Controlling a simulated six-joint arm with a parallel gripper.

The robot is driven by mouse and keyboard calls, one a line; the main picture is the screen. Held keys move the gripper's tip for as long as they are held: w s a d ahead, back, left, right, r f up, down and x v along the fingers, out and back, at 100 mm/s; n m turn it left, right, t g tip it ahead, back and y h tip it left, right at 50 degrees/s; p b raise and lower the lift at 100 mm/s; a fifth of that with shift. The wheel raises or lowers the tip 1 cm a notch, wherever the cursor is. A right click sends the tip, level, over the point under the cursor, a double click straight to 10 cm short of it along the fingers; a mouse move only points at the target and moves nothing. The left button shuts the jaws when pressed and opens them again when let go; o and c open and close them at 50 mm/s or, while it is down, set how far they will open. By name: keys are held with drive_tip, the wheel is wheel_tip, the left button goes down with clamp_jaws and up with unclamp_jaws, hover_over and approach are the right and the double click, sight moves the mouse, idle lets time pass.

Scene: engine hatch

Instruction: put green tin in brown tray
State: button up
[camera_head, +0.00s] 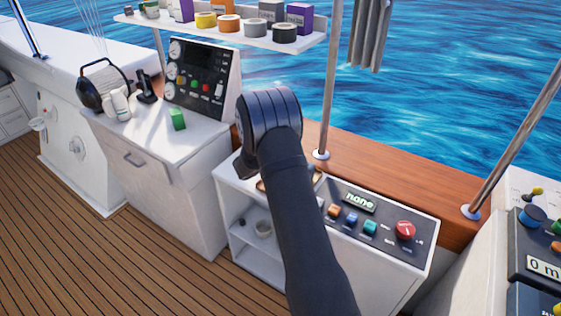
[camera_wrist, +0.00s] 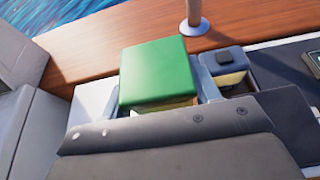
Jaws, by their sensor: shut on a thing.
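A green box-shaped tin (camera_wrist: 157,72) is held in my gripper (camera_wrist: 160,92) in the wrist view. Its green top faces the camera, and a narrow tan strip shows below it. Grey-blue finger parts show at its right side, and my dark wrist housing hides its lower part. In the head view my arm hides this tin and most of the gripper. A brown edge, likely the brown tray (camera_head: 262,185), shows beside my arm on top of the white cabinet. I cannot tell the gap between tin and tray.
Another green block (camera_head: 177,118) stands on the left white counter (camera_head: 150,140). A control panel (camera_head: 370,222) with coloured buttons lies right of my arm. A metal post (camera_head: 331,90) rises behind it from the wooden ledge (camera_head: 400,187). A shelf (camera_head: 230,38) of tins and boxes hangs above.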

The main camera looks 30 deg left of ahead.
drive_tip(key=shift+f, duration=1.5)
drive_tip(key=o, duration=0.9)
drive_tip(key=shift+f, duration=0.15)
drive_tip(key=shift+s+r, duration=0.15)
drive_tip(key=shift+r, duration=0.05)
drive_tip(key=v, duration=1.1)
drive_tip(key=shift+s+r, duration=0.2)
drive_tip(key=shift+s, duration=0.1)
